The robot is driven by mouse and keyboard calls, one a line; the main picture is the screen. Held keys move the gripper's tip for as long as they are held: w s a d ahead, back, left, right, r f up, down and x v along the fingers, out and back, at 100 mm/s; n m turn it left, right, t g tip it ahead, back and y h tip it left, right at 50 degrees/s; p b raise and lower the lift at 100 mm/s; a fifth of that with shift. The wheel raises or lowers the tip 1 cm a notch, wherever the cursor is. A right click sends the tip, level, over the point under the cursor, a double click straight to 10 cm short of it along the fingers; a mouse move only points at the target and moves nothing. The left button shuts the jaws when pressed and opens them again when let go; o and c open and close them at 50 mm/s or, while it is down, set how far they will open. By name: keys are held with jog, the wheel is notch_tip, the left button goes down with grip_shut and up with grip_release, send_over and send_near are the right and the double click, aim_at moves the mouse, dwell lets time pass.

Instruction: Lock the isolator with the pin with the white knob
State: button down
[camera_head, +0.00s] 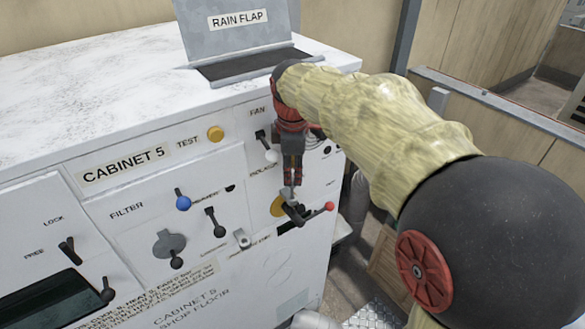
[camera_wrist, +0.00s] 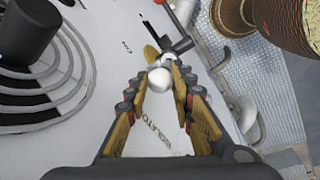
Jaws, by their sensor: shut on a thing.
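My gripper (camera_head: 292,180) points down in front of the cabinet's right part, at the isolator. In the wrist view its two fingers (camera_wrist: 158,82) are closed around the pin's white knob (camera_wrist: 161,81). The pin's shaft is mostly hidden, so I cannot tell how far it sits in a hole. The isolator has a yellow plate (camera_head: 278,206) and a dark handle (camera_head: 293,214) with a red end (camera_head: 329,206). In the wrist view the dark handle (camera_wrist: 181,45) lies just beyond the knob. The isolator label is partly covered by my gripper.
To the left are a blue-knobbed part (camera_head: 183,202), a black lever (camera_head: 214,222), a round grey filter plate (camera_head: 169,243) and a small metal bracket (camera_head: 242,238). The rain flap (camera_head: 238,38) stands raised on top.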

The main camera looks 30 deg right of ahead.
jog(key=shift+f+b, duration=0.5)
jog(key=shift+f, duration=0.25)
dwell(0.4)
